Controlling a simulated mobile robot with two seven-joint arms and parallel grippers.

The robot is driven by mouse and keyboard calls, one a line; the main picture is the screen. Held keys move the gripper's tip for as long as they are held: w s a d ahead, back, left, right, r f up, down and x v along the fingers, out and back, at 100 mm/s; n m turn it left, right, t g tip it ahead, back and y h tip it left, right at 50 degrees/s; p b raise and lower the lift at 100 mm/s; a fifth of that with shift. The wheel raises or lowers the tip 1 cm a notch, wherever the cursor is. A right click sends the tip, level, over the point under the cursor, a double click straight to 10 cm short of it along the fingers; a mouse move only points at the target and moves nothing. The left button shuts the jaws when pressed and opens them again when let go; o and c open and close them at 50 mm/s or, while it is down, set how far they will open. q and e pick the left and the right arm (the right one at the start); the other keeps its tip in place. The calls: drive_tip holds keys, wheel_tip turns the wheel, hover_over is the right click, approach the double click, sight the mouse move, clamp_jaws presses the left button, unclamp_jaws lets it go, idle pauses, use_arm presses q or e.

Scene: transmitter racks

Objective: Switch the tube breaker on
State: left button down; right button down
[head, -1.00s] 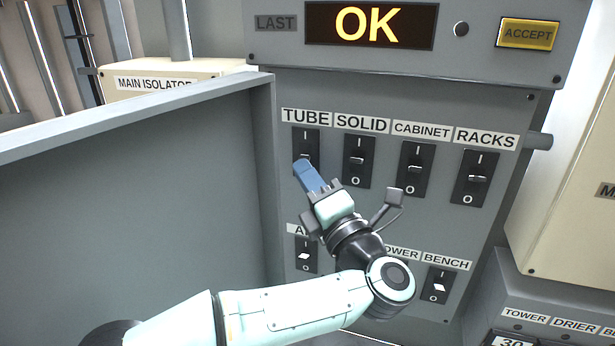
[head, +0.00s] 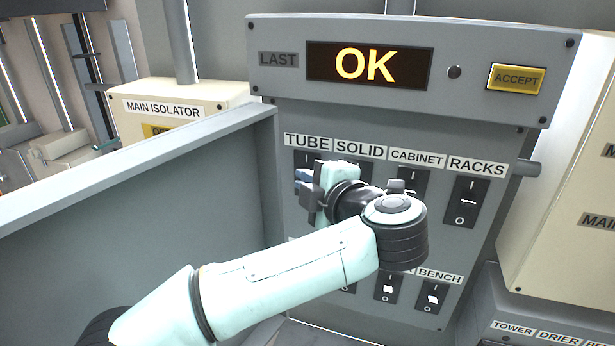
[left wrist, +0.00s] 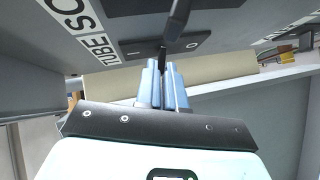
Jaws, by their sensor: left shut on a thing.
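The tube breaker (head: 308,157) is a dark switch plate under the TUBE label at the upper left of the grey panel. In the head view my wrist covers most of it, and only its top with the I mark shows. In the left wrist view its plate (left wrist: 133,54) lies sideways, with I to the left and O to the right. My left gripper (head: 302,181) is at this plate, its blue fingers (left wrist: 165,70) closed on the toggle between the marks. The fingers hide much of the toggle, so I cannot tell its position. My right gripper is not in view.
The solid breaker is mostly behind my wrist; the cabinet breaker (head: 414,178) and racks breaker (head: 466,203) are to the right. An OK display (head: 368,65) and ACCEPT button (head: 515,79) are above. A grey side wall (head: 150,190) stands close on the left.

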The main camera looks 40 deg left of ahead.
use_arm(q)
drive_tip(key=shift+w+r+m+g+h, duration=0.15)
drive_tip(key=shift+r+m+g+h, duration=0.25)
drive_tip(key=shift+m+g, duration=0.15)
idle(0.4)
drive_tip(key=c, duration=1.2)
unclamp_jaws()
drive_tip(key=shift+c, duration=0.2)
drive_tip(key=shift+a, duration=0.1)
